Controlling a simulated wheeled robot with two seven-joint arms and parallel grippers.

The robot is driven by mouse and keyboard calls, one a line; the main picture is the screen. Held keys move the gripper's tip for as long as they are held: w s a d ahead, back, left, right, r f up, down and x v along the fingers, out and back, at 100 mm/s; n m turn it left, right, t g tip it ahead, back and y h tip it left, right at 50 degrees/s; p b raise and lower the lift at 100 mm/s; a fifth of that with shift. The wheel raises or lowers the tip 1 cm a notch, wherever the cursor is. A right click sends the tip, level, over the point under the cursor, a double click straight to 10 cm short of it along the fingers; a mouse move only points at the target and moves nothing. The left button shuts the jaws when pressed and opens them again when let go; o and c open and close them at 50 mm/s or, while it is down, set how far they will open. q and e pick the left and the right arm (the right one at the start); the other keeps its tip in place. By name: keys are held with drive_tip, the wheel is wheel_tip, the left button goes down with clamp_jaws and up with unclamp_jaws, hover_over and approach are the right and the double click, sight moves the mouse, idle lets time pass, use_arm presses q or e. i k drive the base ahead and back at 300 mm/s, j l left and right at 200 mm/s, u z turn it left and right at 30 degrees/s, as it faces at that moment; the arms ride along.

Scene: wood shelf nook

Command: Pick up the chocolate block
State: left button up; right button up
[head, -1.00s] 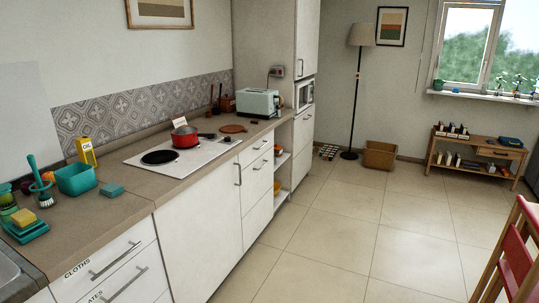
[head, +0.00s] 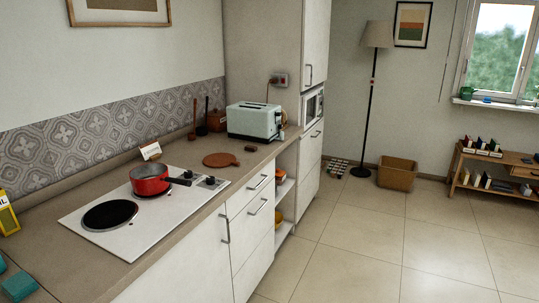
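I cannot make out a chocolate block anywhere in the head view. Several small items too small to identify sit on the low wooden shelf unit (head: 490,172) at the right, some on its top and some on its lower shelf. Neither of my grippers is in view.
A cardboard box (head: 397,173) and a floor lamp (head: 370,100) stand at the back. The tiled floor (head: 385,235) is clear.

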sight(248, 147)
drive_tip(key=i, duration=0.55)
drive_tip(key=u, duration=0.2)
drive_tip(key=i+l, duration=0.2)
drive_tip(key=l, duration=0.15)
drive_tip(key=i+l+u, duration=0.1)
drive_tip(key=i+l, duration=0.15)
drive_tip(key=l, duration=0.15)
drive_tip(key=i+l, duration=0.2)
drive_tip(key=l, duration=0.15)
drive_tip(key=i+l, duration=0.2)
drive_tip(key=l, duration=0.2)
drive_tip(key=i+l+u, duration=0.1)
drive_tip(key=l, duration=0.3)
drive_tip(key=i+l, duration=0.3)
drive_tip(key=l+u, duration=0.05)
drive_tip(key=l, duration=0.05)
